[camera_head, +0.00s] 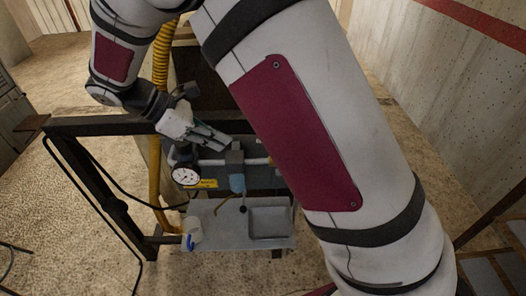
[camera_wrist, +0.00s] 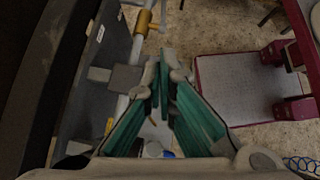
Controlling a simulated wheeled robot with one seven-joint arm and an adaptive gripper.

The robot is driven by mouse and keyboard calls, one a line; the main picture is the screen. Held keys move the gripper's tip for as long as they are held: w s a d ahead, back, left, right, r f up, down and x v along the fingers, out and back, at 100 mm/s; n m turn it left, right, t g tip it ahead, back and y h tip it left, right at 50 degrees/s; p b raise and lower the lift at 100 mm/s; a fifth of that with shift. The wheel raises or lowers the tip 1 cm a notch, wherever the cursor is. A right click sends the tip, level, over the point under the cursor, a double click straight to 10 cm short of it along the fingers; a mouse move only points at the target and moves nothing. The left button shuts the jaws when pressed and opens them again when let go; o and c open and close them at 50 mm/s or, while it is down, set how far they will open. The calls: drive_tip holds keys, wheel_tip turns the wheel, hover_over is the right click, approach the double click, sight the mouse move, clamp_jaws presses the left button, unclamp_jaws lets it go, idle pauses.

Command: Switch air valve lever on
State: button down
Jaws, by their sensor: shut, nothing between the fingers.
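My gripper (camera_head: 222,139) is above the white horizontal air pipe (camera_head: 258,161) and left of the large forearm in the head view. In the wrist view its green-padded fingers (camera_wrist: 164,62) are closed together and empty, just right of the pipe (camera_wrist: 137,48). A brass fitting (camera_wrist: 145,22), probably the valve body, sits on the pipe beyond the fingertips and apart from them. I cannot clearly make out the valve lever. In the head view my arm hides the right part of the pipe, including this fitting.
Below is a grey shelf (camera_head: 222,232) with a white cup (camera_head: 192,231). A dark frame (camera_head: 92,190) and yellow hose (camera_head: 155,185) stand left.

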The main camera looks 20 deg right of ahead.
drive_tip(key=shift+f, duration=0.1)
drive_tip(key=d+r+p+x, duration=0.2)
drive_tip(key=p+x, duration=0.1)
drive_tip(key=x, duration=0.9)
drive_tip(key=shift+s+d+f, duration=0.25)
drive_tip(key=shift+d, duration=0.1)
drive_tip(key=shift+s+d+r+y, duration=0.1)
drive_tip(key=shift+d+r+y, duration=0.05)
drive_tip(key=shift+y, duration=0.25)
